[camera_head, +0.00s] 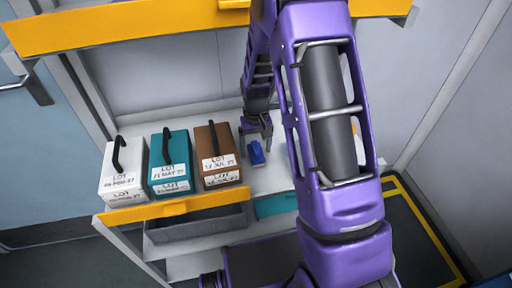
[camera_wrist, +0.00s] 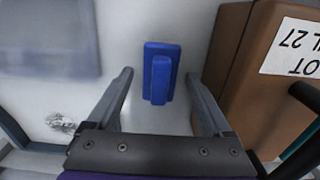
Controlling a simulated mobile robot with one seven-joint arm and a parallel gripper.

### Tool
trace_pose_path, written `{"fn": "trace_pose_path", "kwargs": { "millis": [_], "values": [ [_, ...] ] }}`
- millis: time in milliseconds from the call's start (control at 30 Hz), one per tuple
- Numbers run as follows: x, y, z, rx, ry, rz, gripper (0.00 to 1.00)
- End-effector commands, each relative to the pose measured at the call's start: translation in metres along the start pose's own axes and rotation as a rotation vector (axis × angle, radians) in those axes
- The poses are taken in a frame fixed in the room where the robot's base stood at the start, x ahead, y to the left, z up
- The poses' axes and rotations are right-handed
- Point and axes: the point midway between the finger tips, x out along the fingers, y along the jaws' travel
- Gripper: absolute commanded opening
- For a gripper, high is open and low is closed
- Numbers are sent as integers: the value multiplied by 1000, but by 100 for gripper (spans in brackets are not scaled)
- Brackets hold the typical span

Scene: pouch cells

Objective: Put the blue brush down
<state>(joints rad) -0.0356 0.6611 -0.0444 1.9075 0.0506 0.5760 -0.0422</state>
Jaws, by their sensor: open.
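The blue brush (camera_head: 256,153) lies on the white shelf, just right of the brown box. It also shows in the wrist view (camera_wrist: 160,75), resting on the white surface between my two fingers. My gripper (camera_head: 257,137) is just behind and above the brush in the head view. In the wrist view my gripper (camera_wrist: 162,92) is open, with a clear gap between each finger and the brush.
A brown box (camera_head: 214,141), a teal box (camera_head: 167,150) and a white box (camera_head: 118,160), each labelled, stand left of the brush. The brown box (camera_wrist: 235,70) is close to one finger. A yellow shelf edge (camera_head: 170,207) runs in front. A crumpled silvery thing (camera_wrist: 60,122) lies nearby.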

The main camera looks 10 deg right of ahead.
Motion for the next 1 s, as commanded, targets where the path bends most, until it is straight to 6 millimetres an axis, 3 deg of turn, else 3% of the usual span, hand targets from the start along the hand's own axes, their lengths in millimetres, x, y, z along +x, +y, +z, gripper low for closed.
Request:
{"fn": "trace_pose_path", "kwargs": {
  "millis": [400,1000],
  "values": [
    [-66,0,-1,0,4,1,84],
    [-74,0,0,-1,2,1,84]
  ]
}}
